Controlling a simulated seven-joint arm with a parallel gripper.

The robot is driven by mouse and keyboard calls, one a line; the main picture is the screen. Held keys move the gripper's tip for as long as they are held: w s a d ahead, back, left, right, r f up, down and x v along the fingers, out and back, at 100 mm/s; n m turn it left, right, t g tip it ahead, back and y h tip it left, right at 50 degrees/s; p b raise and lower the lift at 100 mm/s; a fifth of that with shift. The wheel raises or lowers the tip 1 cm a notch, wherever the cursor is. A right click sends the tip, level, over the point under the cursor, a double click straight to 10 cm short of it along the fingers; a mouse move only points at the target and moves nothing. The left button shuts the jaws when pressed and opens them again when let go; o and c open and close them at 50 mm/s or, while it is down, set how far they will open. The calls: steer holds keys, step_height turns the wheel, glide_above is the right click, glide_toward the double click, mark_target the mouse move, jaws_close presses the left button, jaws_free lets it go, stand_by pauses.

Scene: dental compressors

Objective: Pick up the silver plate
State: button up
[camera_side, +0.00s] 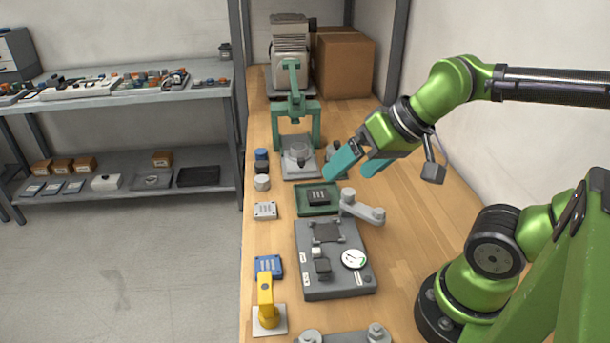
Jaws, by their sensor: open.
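Several silver pieces are in view, and I cannot tell for sure which one is the silver plate. A small flat silver plate with dark marks (265,210) lies on the left side of the bench. A silver bar with raised round ends (362,208) is beside the green tray, and another silver bar (345,337) is cut off at the bottom edge. My gripper (353,173) has two teal fingers spread apart with nothing between them. It hangs over the bench behind the first silver bar, to the right of the green press.
The green press (293,110) stands at the back. A green tray (318,211) holds a dark block. A dark grey fixture (338,283) with a round dial is in front. A blue block (268,266) and yellow clamp (266,295) are left. Bare wooden bench (415,215) lies right.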

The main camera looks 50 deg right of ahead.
steer(key=w+d+f+n+g, duration=0.1)
steer(key=w+f+n+g, duration=0.1)
steer(key=w, duration=0.5)
steer(key=w+d+f+n+g, duration=0.1)
steer(key=w+g, duration=0.1)
steer(key=w, duration=0.5)
steer(key=n+g+h, duration=0.2)
steer(key=n+g, duration=0.1)
steer(key=n, duration=0.7)
glide_above(269, 208)
step_height(269, 208, down, 5)
step_height(269, 208, down, 16)
steer(key=c, duration=1.2)
